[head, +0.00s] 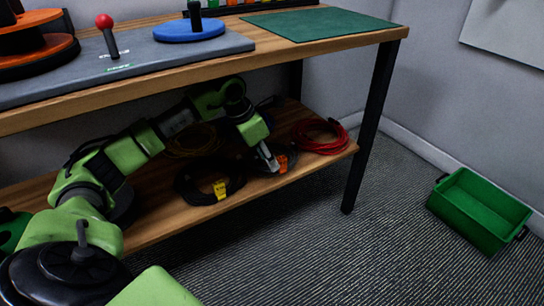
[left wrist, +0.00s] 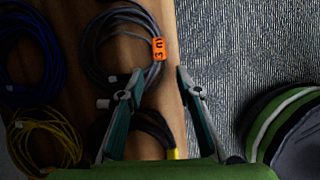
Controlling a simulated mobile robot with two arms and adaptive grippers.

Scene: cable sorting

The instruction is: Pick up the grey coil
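The grey coil (left wrist: 93,50) lies on the wooden lower shelf and carries an orange tag (left wrist: 158,49) reading "3 m". In the head view its orange tag (head: 282,163) shows near the shelf's front edge, with the coil partly hidden by my left gripper (head: 268,158). In the left wrist view my left gripper (left wrist: 160,78) is open, with nothing between its fingers. One fingertip overlaps the near edge of the grey coil; the other appears over the carpet past the shelf edge. Whether either touches the coil I cannot tell. My right gripper is not in view.
A black coil (head: 210,190) with a yellow tag, a yellow coil (head: 193,140) and a red coil (head: 318,137) share the shelf. A blue coil (left wrist: 20,55) shows in the wrist view. The tabletop (head: 290,56) is above my arm. A green crate (head: 468,226) stands on the floor.

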